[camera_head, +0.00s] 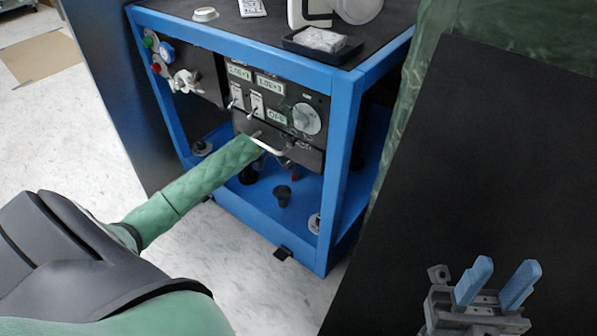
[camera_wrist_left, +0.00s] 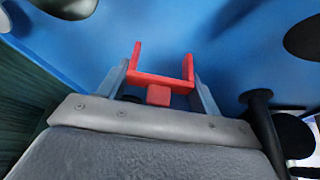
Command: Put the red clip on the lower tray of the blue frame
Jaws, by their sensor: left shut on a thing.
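The red clip (camera_wrist_left: 160,80) is U-shaped, with two prongs pointing away from me. It is held between the fingers of my left gripper (camera_wrist_left: 160,72) in the left wrist view. Beyond it is a blue surface. In the head view, my left arm reaches into the blue frame (camera_head: 343,120) under the dark control panel, and its gripper is mostly hidden there. The lower tray (camera_head: 262,208) is blue and lies below. I cannot tell whether the clip touches it. My right gripper (camera_head: 500,276) is open and empty at the lower right.
The dark control panel (camera_head: 312,92) with switches and a knob overhangs the lower tray. Dark posts and fittings (camera_head: 284,196) stand on the tray. Dark rounded shapes and a post (camera_wrist_left: 258,110) also show in the left wrist view. A small black tray (camera_head: 350,47) sits on top.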

